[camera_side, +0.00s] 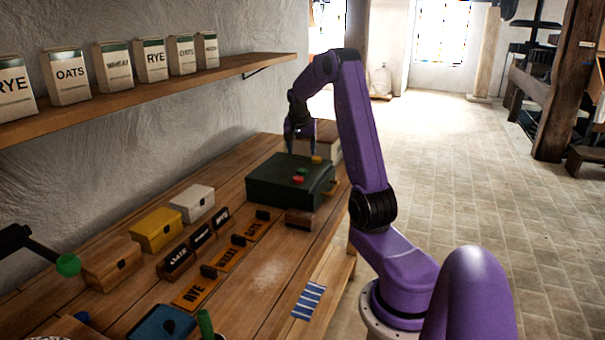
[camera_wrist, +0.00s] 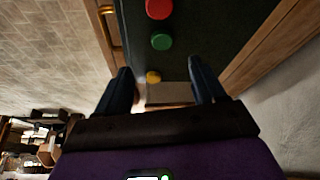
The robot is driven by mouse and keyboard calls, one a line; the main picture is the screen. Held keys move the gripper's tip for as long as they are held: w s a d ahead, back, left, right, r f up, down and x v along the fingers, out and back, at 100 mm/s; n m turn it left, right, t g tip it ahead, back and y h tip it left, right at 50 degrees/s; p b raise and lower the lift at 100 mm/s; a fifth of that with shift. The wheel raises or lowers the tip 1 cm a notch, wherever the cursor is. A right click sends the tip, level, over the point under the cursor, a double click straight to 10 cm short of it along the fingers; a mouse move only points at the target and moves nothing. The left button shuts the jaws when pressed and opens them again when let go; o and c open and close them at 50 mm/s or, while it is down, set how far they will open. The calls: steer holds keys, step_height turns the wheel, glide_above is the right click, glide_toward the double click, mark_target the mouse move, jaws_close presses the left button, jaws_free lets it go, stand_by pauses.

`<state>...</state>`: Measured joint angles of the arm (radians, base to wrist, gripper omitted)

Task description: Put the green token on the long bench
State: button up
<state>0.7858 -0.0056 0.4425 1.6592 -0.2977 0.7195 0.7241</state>
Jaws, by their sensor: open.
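The green token (camera_side: 301,171) lies on top of a dark green box (camera_side: 272,190), between a red token (camera_side: 298,180) and a yellow token (camera_side: 316,160). In the wrist view the green token (camera_wrist: 162,41) shows beyond my fingertips, with the red token (camera_wrist: 158,8) farther out and the yellow token (camera_wrist: 153,77) between the fingers in the picture. My gripper (camera_side: 301,148) is open and empty, pointing down over the far part of the box; in the wrist view its fingers (camera_wrist: 160,68) are spread apart. The long wooden bench (camera_side: 268,275) carries the box.
Label boards, a yellow box (camera_side: 155,230), a white box (camera_side: 193,203) and a wooden box (camera_side: 111,263) stand left of the dark green box. A blue striped cloth (camera_side: 308,300) lies near the bench's right edge. A wall shelf (camera_side: 150,92) holds several packets. Bare wood shows mid-bench.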

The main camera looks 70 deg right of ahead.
mark_target(302, 171)
steer(key=x, duration=0.9)
steer(key=shift+w+f, duration=0.15)
steer(key=shift+f, duration=0.25)
steer(key=c, duration=1.2)
steer(key=shift+r, duration=0.1)
